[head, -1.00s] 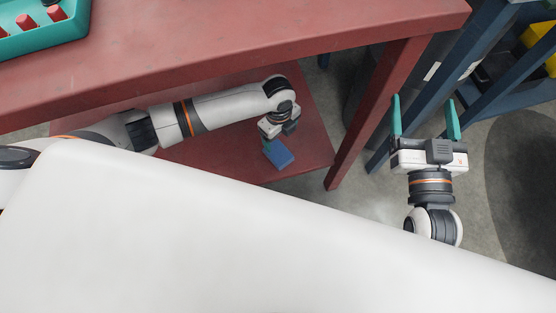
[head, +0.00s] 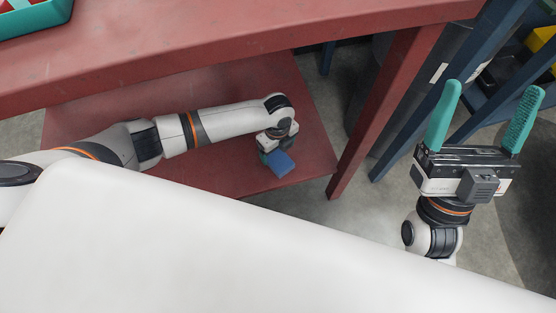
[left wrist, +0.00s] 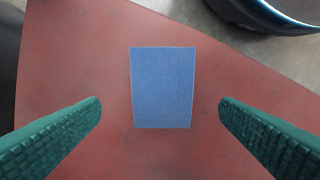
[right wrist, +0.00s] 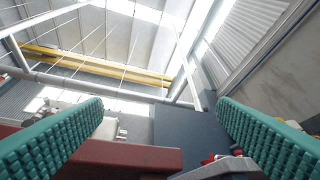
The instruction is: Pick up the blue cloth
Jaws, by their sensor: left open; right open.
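The blue cloth (head: 280,165) is a folded rectangular pad lying on the red lower shelf (head: 230,184) of the bench. In the left wrist view the cloth (left wrist: 163,88) lies flat between and beyond the two green fingertips, apart from both. My left gripper (head: 270,155) reaches down over the shelf at the cloth; in the left wrist view the gripper (left wrist: 161,103) is open and empty. In the head view its fingers are partly hidden. My right gripper (head: 488,100) is raised at the right, open and empty, with its green fingers pointing up; they also show in the right wrist view (right wrist: 160,107).
The red bench top (head: 200,55) overhangs the shelf, and a red leg (head: 385,110) stands right of it. A teal tray (head: 35,18) sits on the top. A blue frame (head: 475,85) stands behind my right gripper.

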